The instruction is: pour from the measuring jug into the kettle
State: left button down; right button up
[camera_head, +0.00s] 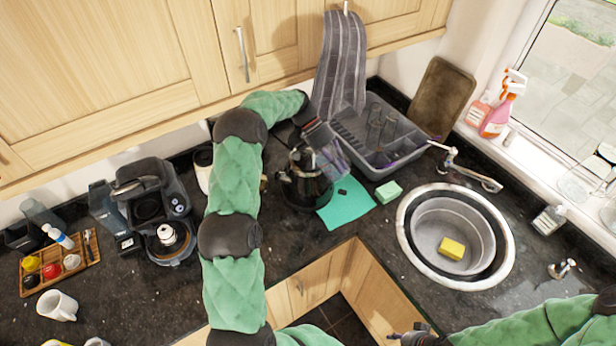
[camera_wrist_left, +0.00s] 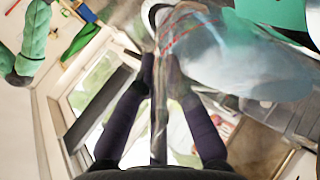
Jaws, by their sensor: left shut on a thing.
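The measuring jug (camera_head: 330,155) is clear, and it is tilted above and beside the kettle in the head view. Red markings show on the jug in the left wrist view (camera_wrist_left: 225,60). My left gripper (camera_head: 306,124) is shut on the jug, its two dark fingers (camera_wrist_left: 162,75) closing on a thin clear part, likely the handle. The dark, shiny kettle (camera_head: 303,190) stands on the counter below the jug. Whether liquid is flowing cannot be told. My right gripper (camera_head: 412,338) is cut off at the bottom edge, and its jaws are unclear.
A grey dish rack (camera_head: 400,150) stands behind right of the kettle. A teal cloth (camera_head: 345,208) and green sponge (camera_head: 389,191) lie right of it. The round sink (camera_head: 408,215) holds a yellow sponge (camera_head: 452,248). A coffee machine (camera_head: 150,200) stands left. Cupboards (camera_head: 280,40) hang above.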

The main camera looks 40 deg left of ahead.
pick_arm(q)
jog(key=shift+a+r+h, duration=0.3)
jog(key=shift+r+h, duration=0.2)
jog(key=shift+h, duration=0.4)
dwell(1.3)
jog(key=shift+a+r+h, duration=0.15)
jog(key=shift+h, duration=0.15)
dwell(0.4)
